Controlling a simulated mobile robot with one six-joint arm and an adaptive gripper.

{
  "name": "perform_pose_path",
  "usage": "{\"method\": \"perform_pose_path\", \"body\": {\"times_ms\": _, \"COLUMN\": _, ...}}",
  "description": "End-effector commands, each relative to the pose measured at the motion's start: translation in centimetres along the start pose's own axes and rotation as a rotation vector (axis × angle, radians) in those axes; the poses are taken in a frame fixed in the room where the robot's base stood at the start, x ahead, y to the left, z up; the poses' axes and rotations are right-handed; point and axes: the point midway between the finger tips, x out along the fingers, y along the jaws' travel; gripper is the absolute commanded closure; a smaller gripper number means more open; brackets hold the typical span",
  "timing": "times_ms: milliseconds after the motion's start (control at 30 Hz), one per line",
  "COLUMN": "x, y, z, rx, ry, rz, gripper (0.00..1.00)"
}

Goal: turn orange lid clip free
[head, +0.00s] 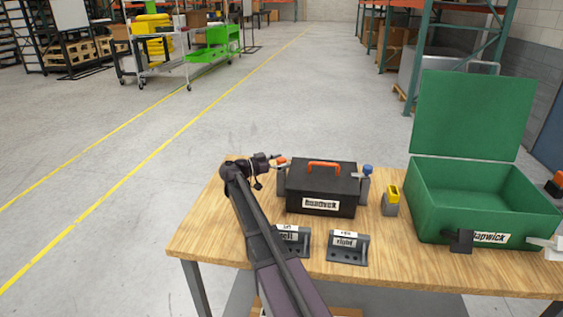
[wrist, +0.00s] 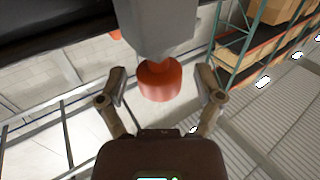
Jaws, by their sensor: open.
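The orange lid clip (wrist: 160,80) shows in the wrist view as a short round knob under a grey block. My gripper (wrist: 160,88) is open, with one finger on each side of the clip and visible gaps between them. In the head view the orange clip (head: 281,160) is at the left end of the black box (head: 320,187), partly hidden by my gripper (head: 275,162). The box has an orange handle (head: 324,165) on its shut lid and a white label on its front. A blue clip (head: 368,169) is at its right end.
Two dark brackets labelled left (head: 293,241) and right (head: 347,249) stand before the box on the wooden table (head: 400,260). A yellow-and-grey block (head: 390,200) stands right of it. An open green case (head: 480,200) fills the table's right side.

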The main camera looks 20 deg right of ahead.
Motion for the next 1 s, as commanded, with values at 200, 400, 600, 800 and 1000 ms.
{"method": "perform_pose_path", "body": {"times_ms": 200, "x": -0.02, "y": 0.01, "z": 0.0, "rx": 0.0, "ry": 0.0, "rz": 0.0, "gripper": 0.54}}
{"method": "perform_pose_path", "body": {"times_ms": 400, "x": -0.01, "y": 0.01, "z": 0.0, "rx": 0.0, "ry": 0.0, "rz": 0.0, "gripper": 0.98}}
{"method": "perform_pose_path", "body": {"times_ms": 600, "x": 0.03, "y": 0.13, "z": -0.01, "rx": 0.0, "ry": 0.0, "rz": -0.014, "gripper": 0.98}}
{"method": "perform_pose_path", "body": {"times_ms": 800, "x": 0.06, "y": 0.34, "z": -0.01, "rx": 0.0, "ry": 0.0, "rz": -0.1, "gripper": 0.98}}
{"method": "perform_pose_path", "body": {"times_ms": 1000, "x": 0.07, "y": 0.34, "z": -0.02, "rx": 0.0, "ry": 0.001, "rz": -0.216, "gripper": 0.98}}
